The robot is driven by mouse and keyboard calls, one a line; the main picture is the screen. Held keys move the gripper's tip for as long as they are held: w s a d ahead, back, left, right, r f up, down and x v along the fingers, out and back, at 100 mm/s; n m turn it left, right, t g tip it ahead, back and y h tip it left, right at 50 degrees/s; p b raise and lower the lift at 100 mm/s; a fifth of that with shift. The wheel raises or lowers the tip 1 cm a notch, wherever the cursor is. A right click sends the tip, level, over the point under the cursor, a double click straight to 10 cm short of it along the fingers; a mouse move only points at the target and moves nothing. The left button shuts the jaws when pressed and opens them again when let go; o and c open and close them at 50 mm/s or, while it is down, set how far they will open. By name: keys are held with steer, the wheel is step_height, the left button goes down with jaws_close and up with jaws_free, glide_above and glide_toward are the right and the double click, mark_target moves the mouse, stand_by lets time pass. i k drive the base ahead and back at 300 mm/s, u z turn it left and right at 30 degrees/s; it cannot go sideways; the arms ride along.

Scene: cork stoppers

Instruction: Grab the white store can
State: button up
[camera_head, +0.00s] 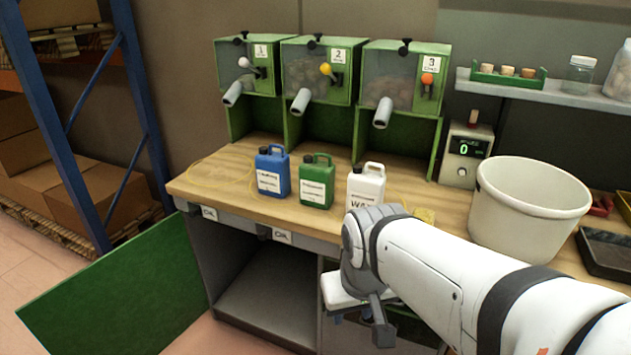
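The white store can (366,184) stands upright on the wooden bench, right of a green can and a blue can. It has a handle on top and a label with dark letters on its front. Its lower part is hidden behind my arm. My gripper (378,335) hangs in front of the bench edge, below and nearer than the white can, and does not touch it. One dark finger shows pointing down; the rest is hidden by the wrist, so its opening cannot be made out.
A blue can (272,172) and a green can (316,181) stand left of the white can. A large white bucket (527,210) stands right. Green dispensers (320,75) line the back. A green cabinet door (120,285) hangs open at lower left. The bench (225,185) is mostly clear at left.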

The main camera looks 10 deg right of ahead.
mark_target(365, 187)
steer(key=z, duration=0.2)
steer(key=i, duration=0.85)
steer(key=u, duration=0.1)
